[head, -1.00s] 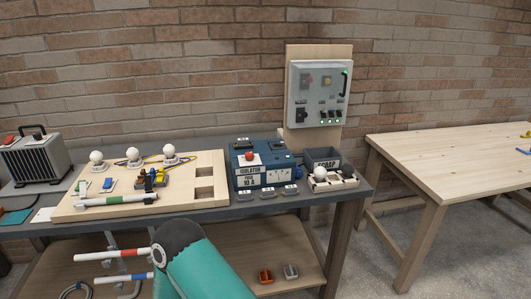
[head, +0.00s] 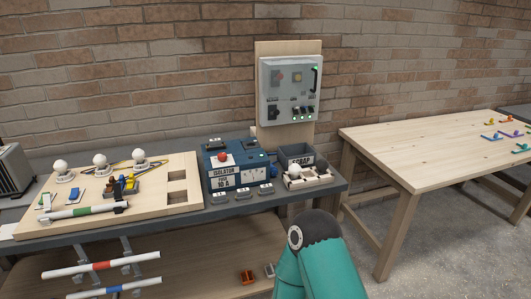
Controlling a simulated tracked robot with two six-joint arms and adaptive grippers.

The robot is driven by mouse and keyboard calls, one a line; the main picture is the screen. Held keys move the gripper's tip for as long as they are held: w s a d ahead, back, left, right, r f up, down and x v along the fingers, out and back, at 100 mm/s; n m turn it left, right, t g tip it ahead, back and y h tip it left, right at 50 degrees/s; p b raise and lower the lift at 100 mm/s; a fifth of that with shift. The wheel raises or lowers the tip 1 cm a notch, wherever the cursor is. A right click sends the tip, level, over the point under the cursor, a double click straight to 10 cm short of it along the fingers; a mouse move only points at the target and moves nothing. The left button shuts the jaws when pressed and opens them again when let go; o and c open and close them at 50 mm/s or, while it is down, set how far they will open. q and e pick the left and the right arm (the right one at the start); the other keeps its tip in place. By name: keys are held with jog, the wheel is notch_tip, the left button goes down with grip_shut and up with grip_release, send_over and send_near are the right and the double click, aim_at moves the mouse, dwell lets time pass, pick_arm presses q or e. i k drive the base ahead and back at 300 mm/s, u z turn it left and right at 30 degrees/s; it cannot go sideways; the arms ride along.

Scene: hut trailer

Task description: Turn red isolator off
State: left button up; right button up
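The isolator (head: 222,181) is a blue box with a white label reading ISOLATOR and FUSE 10 A. It stands on the grey bench at the centre-left of the head view. A red knob (head: 223,158) sits on its top; its switch position cannot be told. A teal arm of mine with a dark rounded joint rises from the bottom, right of the isolator and in front of the bench. It is apart from the isolator in the picture. No gripper fingers show on it, and my other arm is not in view.
A grey control panel (head: 289,88) on a wooden board stands behind the isolator. A SCRAP bin (head: 297,154) and small tray sit to its right. A wooden board (head: 150,200) with several bulbs lies left. A mostly bare wooden table (head: 420,150) stands at right.

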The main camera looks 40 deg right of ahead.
aim_at(221, 157)
jog(key=z, duration=0.2)
jog(key=i, duration=1)
jog(key=u, duration=0.05)
